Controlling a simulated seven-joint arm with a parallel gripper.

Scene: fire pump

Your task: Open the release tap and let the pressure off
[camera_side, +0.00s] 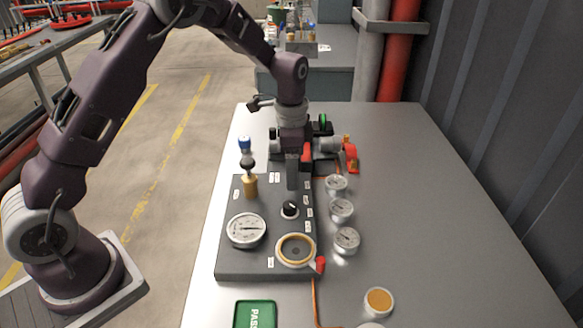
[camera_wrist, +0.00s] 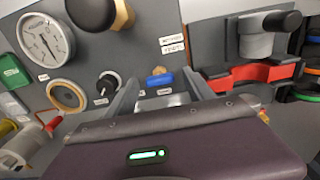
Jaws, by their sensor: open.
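In the wrist view a small blue tap handle (camera_wrist: 159,77) stands on the grey panel (camera_wrist: 115,45), between the ends of my gripper's two fingers. I take it as the release tap; the small label near it is too blurred to read. It is hidden behind my gripper in the side view. My gripper (camera_side: 292,184) points down at the panel's far part, fingers apart. It also shows in the wrist view (camera_wrist: 160,92). I cannot tell whether either finger touches the handle. A white dial gauge (camera_side: 246,230) is on the panel's left, its needle too small to read.
A black knob (camera_side: 290,209), a brass post with a dark ball top (camera_side: 250,185) and a brass-rimmed round fitting (camera_side: 296,250) crowd the panel. Several small gauges (camera_side: 341,210) stand to its right. A red-handled part (camera_side: 350,158) lies behind. The table's right side is clear.

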